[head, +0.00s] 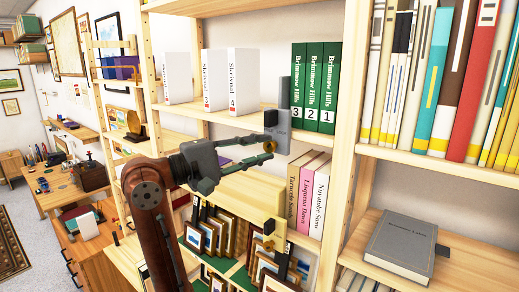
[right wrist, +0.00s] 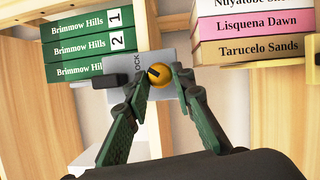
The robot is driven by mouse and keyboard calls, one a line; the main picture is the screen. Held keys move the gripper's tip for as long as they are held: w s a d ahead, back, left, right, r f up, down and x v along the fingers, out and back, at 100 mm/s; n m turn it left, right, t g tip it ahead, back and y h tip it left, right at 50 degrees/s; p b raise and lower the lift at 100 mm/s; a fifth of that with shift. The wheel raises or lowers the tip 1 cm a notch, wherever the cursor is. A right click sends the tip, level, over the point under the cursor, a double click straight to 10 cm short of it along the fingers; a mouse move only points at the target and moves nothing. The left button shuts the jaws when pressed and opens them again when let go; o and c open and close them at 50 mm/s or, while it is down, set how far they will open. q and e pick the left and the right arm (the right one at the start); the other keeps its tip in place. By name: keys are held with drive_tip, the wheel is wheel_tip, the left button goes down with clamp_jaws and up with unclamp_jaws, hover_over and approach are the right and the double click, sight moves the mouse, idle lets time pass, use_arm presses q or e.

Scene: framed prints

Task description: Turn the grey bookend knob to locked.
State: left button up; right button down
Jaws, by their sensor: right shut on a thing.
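The grey bookend (head: 284,92) stands upright on the shelf beside the green books; its grey plate with the letters LOCK shows in the right wrist view (right wrist: 144,64). Its round orange knob (right wrist: 159,72) has a dark mark running diagonally up-left on its face. A black block (right wrist: 109,80) sticks out from the plate beside the lettering. My right gripper (right wrist: 163,86) is shut on the knob, with a green-padded finger on either side; in the head view it reaches in from the left (head: 267,151). My left gripper is not in view.
Green Brimmow Hills books (head: 314,88) stand right of the bookend and white Skrivnal books (head: 240,80) left. A grey book (head: 402,245) lies on the right shelf.

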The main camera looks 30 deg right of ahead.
drive_tip(key=shift+r+m+y, duration=0.1)
drive_tip(key=shift+m+y, duration=0.2)
drive_tip(key=shift+m, duration=0.3)
drive_tip(key=c, duration=1.7)
unclamp_jaws()
drive_tip(key=a, duration=1.2)
